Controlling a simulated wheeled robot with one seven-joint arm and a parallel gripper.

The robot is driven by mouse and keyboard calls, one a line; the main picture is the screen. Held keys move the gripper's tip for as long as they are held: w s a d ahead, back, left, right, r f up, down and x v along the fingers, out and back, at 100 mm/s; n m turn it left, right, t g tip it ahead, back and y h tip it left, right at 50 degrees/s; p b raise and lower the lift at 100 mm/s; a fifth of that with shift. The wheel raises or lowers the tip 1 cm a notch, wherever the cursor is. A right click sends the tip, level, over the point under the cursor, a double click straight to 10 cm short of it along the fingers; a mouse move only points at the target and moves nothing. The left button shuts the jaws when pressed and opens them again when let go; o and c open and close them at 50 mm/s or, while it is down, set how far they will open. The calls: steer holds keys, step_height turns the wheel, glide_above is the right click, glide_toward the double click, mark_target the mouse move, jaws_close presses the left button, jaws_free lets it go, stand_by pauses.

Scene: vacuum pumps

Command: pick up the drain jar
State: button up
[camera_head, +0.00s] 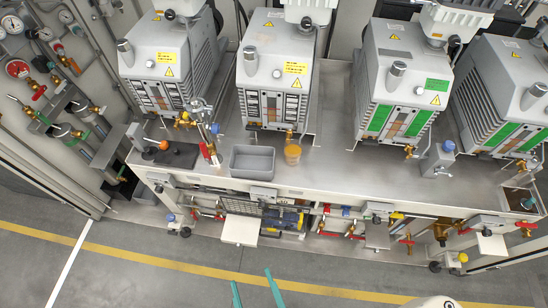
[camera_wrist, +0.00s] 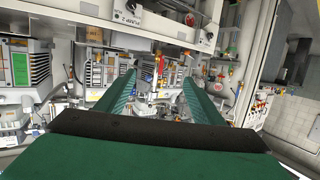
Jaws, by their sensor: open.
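A small amber jar, which looks like the drain jar (camera_head: 292,153), stands on the metal bench top near its front edge, just right of a grey tray. My gripper (camera_head: 255,284) shows at the bottom of the head view as two green fingers, well short of the bench and apart from the jar. In the wrist view my gripper (camera_wrist: 158,82) has its fingers spread with nothing held between them. I cannot make out the jar in the wrist view.
The grey tray (camera_head: 252,161) sits directly left of the jar. Large grey pumps (camera_head: 277,60) stand behind it. A small valve stand (camera_head: 202,125) is to the left. Valves and pipes (camera_head: 345,220) line the bench's front below the top. The floor in front is clear.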

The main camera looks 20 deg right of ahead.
steer(key=w+d+f+m+h, duration=0.2)
steer(key=w+d+f, duration=0.25)
steer(key=w, duration=0.35)
steer(key=m+g+h, duration=0.3)
steer(key=h, duration=0.1)
glide_toward(292, 160)
steer(key=x, duration=0.5)
steer(key=shift+w+f, duration=0.1)
steer(key=shift+w, duration=0.2)
steer(key=shift+w+d+f, duration=0.25)
steer(key=shift+w+d, duration=0.15)
steer(key=x, duration=0.4)
steer(key=shift+w+d+f, duration=0.15)
steer(key=shift+w+d, duration=0.1)
steer(key=shift+w, duration=0.05)
steer(key=shift+c, duration=0.2)
